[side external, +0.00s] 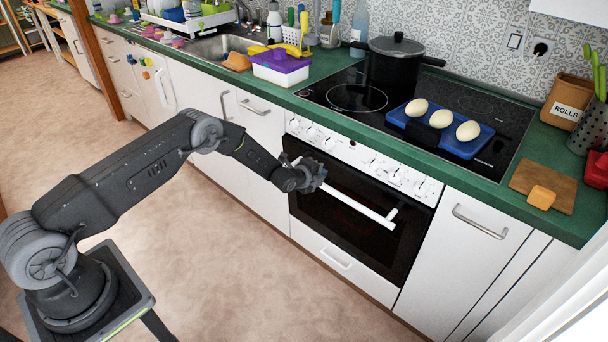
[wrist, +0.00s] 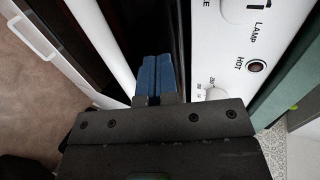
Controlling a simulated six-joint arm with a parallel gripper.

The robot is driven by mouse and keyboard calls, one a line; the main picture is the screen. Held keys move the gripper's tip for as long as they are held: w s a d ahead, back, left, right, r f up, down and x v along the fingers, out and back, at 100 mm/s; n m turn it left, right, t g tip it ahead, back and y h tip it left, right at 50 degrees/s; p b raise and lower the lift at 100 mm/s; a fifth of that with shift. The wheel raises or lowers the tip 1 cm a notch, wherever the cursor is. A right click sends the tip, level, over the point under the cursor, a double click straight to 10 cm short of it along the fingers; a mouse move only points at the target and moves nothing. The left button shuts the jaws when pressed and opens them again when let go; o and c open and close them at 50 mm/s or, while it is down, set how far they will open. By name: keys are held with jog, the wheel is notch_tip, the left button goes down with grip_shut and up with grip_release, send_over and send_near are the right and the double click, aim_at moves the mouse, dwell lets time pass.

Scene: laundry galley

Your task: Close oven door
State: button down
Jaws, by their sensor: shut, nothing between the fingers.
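The oven door (side external: 335,230) has a dark glass front and is upright in the oven front, below the white control panel (side external: 365,160). It looks shut or almost shut; I cannot tell if a small gap remains. Its white bar handle (side external: 362,208) runs across the top and also shows in the wrist view (wrist: 98,38). My gripper (side external: 317,174) is at the left part of the door's top, close to the handle. In the wrist view its blue fingertips (wrist: 157,72) are together and empty, over the dark strip between handle and panel. Contact with the door cannot be told.
Above the oven, the hob carries a black pot (side external: 393,65) and a blue tray (side external: 408,129) with several pale egg-shaped items. A purple-lidded box (side external: 281,66) stands on the green counter (side external: 330,122). A drawer (side external: 335,257) is below the door. The floor in front is clear.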

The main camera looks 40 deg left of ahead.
aim_at(331, 193)
jog(key=v, duration=0.8)
jog(key=shift+r, duration=0.4)
jog(key=c, duration=1.7)
grip_release()
jog(key=shift+s+d+f, duration=0.1)
jog(key=shift+s, duration=0.2)
jog(key=o, duration=0.7)
jog(key=s+d+f+t, duration=0.1)
jog(key=f, duration=0.1)
jog(key=s+d+f+t, duration=0.1)
jog(key=s+d+f, duration=0.1)
jog(key=f, duration=0.1)
jog(key=s+d+f+t, duration=0.1)
jog(key=f, duration=0.2)
jog(key=shift+s+d+f, duration=0.15)
jog(key=shift+s+d, duration=0.05)
jog(key=shift+w+f, duration=0.35)
jog(key=shift+w, duration=1.9)
jog(key=shift+w+f, duration=0.3)
jog(key=shift+w, duration=1.9)
jog(key=shift+w+f, duration=0.35)
jog(key=shift+w, duration=1.9)
jog(key=shift+c, duration=0.4)
grip_shut()
